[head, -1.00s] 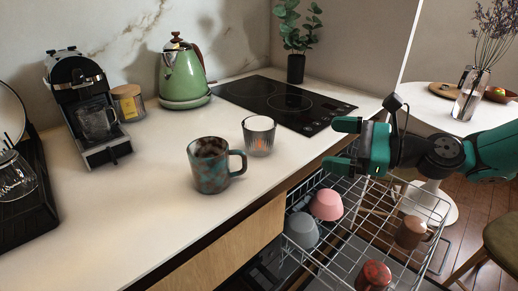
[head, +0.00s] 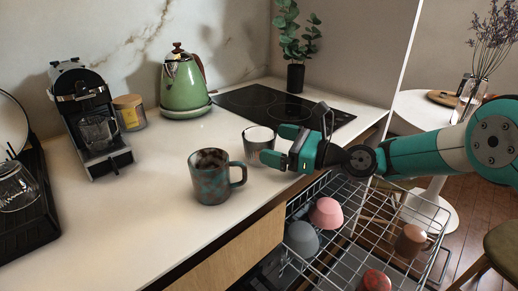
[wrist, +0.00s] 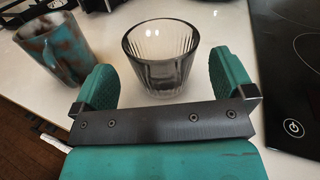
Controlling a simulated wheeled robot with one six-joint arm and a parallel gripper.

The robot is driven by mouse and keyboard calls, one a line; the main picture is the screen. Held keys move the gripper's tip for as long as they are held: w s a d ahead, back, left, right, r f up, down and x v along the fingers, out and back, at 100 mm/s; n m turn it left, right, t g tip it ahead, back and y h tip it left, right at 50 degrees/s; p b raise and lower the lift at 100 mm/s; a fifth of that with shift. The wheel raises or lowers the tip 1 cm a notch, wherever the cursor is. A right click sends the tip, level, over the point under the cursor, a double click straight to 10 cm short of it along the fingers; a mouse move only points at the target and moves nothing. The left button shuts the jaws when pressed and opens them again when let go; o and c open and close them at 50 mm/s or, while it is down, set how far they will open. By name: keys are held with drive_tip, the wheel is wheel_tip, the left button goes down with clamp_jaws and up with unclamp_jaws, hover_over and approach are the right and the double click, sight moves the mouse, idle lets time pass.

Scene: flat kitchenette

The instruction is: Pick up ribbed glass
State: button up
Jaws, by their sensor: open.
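The ribbed glass (head: 257,143) stands upright on the white counter, just behind and right of the mottled mug. In the wrist view the ribbed glass (wrist: 160,58) sits ahead of my gripper, between the lines of its two fingers, and looks empty. My gripper (head: 278,145) is open and reaches in low from the right, its fingertips close to the glass. In the wrist view my gripper (wrist: 163,88) has one green finger on each side, with gaps to the glass. In the head view the fingers hide part of the glass's right side.
A teal-brown mug (head: 212,178) stands close to the glass on the left. A black cooktop (head: 285,106) lies behind. Below the counter edge, a pulled-out dish rack (head: 345,255) holds cups and mugs. A green kettle (head: 183,85) and coffee machine (head: 92,120) stand farther back.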

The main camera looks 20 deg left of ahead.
sight(247, 135)
drive_tip(key=a, duration=0.4)
drive_tip(key=shift+w+a+p, duration=0.15)
drive_tip(key=shift+a+p, duration=0.15)
drive_tip(key=shift+p, duration=0.05)
drive_tip(key=shift+c, duration=0.5)
drive_tip(key=shift+r, duration=0.1)
drive_tip(key=c, duration=0.9)
drive_tip(key=shift+o, duration=0.2)
drive_tip(key=shift+r, duration=0.1)
